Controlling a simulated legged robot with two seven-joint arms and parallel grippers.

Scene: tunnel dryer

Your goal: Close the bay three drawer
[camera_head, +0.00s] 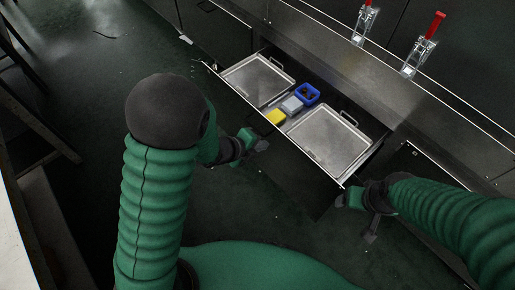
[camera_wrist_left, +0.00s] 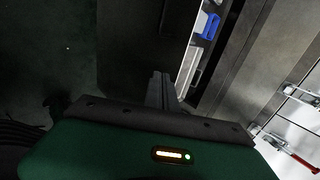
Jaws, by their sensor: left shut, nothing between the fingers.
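A wide drawer (camera_head: 308,156) stands pulled out from the dark cabinet in the head view; no bay number is legible. It holds two metal trays (camera_head: 258,80) (camera_head: 328,140), a blue bin (camera_head: 307,94), a grey block (camera_head: 292,105) and a yellow block (camera_head: 275,117). My left gripper (camera_head: 262,146) is shut and empty, in front of the drawer front near its middle. In the left wrist view its fingers (camera_wrist_left: 161,90) point toward the drawer front, and the blue bin (camera_wrist_left: 210,27) shows. My right gripper (camera_head: 371,237) is near the drawer's right front corner; its finger opening is unclear.
Two red-handled clamps (camera_head: 430,36) (camera_head: 364,20) stand on the metal counter (camera_head: 345,62) above the drawer. A dark frame (camera_head: 32,110) stands at the far left. The dark green floor (camera_head: 75,80) between it and the cabinet is mostly clear.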

